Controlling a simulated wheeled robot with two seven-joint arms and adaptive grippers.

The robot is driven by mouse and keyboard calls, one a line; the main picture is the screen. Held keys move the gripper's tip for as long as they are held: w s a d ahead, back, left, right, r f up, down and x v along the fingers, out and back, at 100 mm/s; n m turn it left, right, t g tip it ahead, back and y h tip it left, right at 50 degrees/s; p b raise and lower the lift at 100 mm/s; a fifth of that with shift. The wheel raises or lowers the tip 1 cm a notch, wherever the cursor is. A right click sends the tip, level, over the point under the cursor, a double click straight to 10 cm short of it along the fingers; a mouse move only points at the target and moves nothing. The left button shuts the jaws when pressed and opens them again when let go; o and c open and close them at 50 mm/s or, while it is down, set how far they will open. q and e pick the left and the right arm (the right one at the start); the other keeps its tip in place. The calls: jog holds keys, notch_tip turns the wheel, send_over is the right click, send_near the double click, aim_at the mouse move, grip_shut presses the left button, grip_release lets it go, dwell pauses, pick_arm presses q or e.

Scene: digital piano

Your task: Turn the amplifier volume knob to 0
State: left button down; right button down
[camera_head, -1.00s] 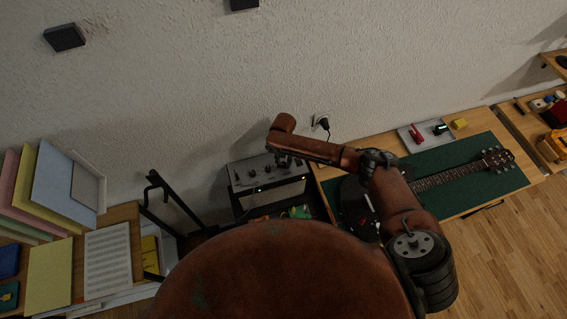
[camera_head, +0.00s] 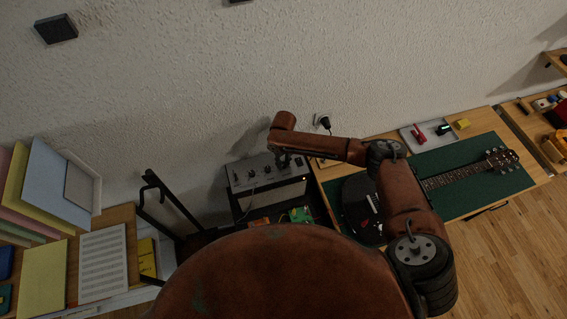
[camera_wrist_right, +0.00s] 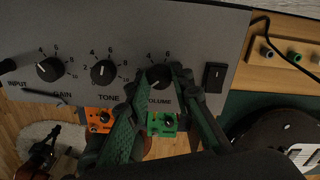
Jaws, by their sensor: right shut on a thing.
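The amplifier (camera_head: 262,174) is a grey-topped box against the wall in the head view. Its control panel (camera_wrist_right: 215,45) fills the upper part of the right wrist view. The black volume knob (camera_wrist_right: 158,75) is the rightmost of its three labelled knobs, beside the "VOLUME" print. My right gripper (camera_wrist_right: 165,78) is shut on the volume knob, one finger on each side; it shows small in the head view (camera_head: 284,162). The fingers partly cover the knob and its scale; "4" and "6" show above it, and I cannot read its pointer. My left gripper is not in view.
The tone knob (camera_wrist_right: 103,72) and gain knob (camera_wrist_right: 49,69) sit left of the volume knob; a black rocker switch (camera_wrist_right: 214,77) is close on its right. Orange (camera_wrist_right: 99,120) and green (camera_wrist_right: 162,122) pedals lie below. A guitar (camera_head: 362,205) lies on the bench at right.

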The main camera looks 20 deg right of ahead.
aim_at(284, 164)
jog(key=shift+n, duration=0.3)
jog(key=shift+d, duration=0.1)
jog(key=c, duration=1.7)
grip_release()
jog(key=shift+r, duration=0.1)
notch_tip(284, 164, up, 12)
jog(key=shift+f, duration=0.1)
jog(key=shift+s+f, duration=0.1)
